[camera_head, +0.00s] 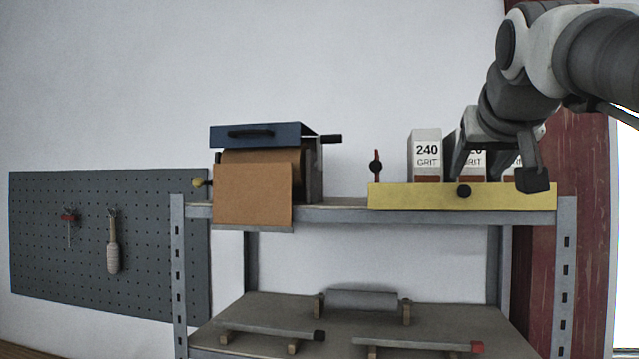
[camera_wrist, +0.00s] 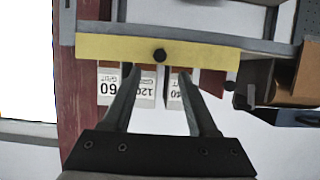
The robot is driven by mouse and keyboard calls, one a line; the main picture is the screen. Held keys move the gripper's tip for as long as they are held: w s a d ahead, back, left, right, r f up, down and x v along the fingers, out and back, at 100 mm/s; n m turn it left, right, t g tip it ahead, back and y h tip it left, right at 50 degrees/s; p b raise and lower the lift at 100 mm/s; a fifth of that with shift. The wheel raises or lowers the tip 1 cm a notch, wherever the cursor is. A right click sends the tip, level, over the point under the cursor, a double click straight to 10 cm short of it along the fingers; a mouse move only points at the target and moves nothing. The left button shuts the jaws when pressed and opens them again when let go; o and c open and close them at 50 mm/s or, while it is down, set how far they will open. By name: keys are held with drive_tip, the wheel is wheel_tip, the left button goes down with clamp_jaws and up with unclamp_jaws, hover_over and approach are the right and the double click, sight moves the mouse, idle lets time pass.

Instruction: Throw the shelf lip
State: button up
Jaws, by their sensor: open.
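The shelf lip (camera_head: 415,197) is a yellow bar along the right front edge of the upper shelf, standing upright in front of the grit boxes. A round black knob (camera_head: 464,192) sits at its middle. In the wrist view, which is turned upside down, the yellow lip (camera_wrist: 105,47) crosses the top with its knob (camera_wrist: 160,56) between and just beyond my fingertips. My gripper (camera_head: 495,178) is open and empty at the lip, its fingers on either side of the knob; it also shows in the wrist view (camera_wrist: 158,73). Whether it touches the lip I cannot tell.
White boxes marked with grit numbers (camera_head: 427,150) stand behind the lip. A red lever (camera_head: 376,155) stands left of them. A blue-lidded dispenser with brown paper (camera_head: 252,192) is further left. The lower shelf (camera_head: 262,308) holds racks. A pegboard (camera_head: 150,230) hangs at left.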

sight(465, 189)
drive_tip(key=x, duration=0.7)
drive_tip(key=shift+w+d+f+p, duration=0.1)
drive_tip(key=shift+w+p, duration=0.15)
drive_tip(key=shift+p, duration=0.15)
clamp_jaws()
